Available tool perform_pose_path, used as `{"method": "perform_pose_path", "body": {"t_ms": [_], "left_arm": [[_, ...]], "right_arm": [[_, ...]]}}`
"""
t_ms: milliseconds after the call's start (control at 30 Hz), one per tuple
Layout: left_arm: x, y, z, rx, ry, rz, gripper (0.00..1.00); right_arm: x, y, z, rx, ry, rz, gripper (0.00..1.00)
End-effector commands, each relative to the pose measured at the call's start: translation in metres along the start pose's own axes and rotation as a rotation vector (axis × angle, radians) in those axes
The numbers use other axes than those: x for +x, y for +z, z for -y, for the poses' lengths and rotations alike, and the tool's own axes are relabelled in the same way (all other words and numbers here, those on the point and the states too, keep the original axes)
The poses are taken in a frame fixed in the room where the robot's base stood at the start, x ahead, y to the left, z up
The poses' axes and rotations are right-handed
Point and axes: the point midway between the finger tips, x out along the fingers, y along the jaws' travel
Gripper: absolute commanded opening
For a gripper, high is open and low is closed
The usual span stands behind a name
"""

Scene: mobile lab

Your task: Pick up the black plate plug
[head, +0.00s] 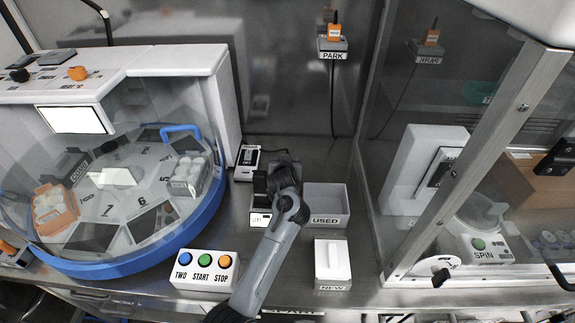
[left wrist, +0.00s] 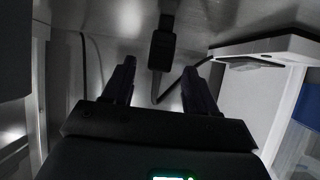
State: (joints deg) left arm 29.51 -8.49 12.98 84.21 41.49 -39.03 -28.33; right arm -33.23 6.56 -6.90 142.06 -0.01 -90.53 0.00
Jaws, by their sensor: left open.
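A black plug-like block (left wrist: 162,48) with a black cable shows in the left wrist view, in line with the gap between the fingers of my left gripper (left wrist: 158,72). The fingers stand apart on either side of it, and no contact shows. I cannot tell its exact depth from the fingertips. In the head view my left gripper (head: 264,182) is over the bench near the small display box, and its dark parts hide what lies under it. I cannot pick out the plug there. My right gripper is not in view.
A white switch box (head: 247,162) stands behind the gripper. The grey USED bin (head: 327,205) and white NEW box (head: 332,266) are to its right. The blue-rimmed carousel (head: 120,264) and button box (head: 204,270) are to its left. A glass enclosure (head: 470,130) bounds the right.

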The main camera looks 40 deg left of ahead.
Motion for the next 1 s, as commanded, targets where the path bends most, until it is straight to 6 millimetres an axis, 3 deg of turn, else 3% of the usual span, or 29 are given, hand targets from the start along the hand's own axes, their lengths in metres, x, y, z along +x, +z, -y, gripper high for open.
{"method": "perform_pose_path", "body": {"t_ms": [400,767,1000], "left_arm": [[0.043,-0.003,-0.001,0.001,-0.001,0.002,0.58],[0.05,-0.003,-0.001,-0.001,0.0,0.0,0.58],[0.049,-0.003,-0.002,-0.001,0.0,0.001,0.22]], "right_arm": [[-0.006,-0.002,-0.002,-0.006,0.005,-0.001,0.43],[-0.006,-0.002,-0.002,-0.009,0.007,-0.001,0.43],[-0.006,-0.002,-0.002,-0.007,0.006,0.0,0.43]]}}
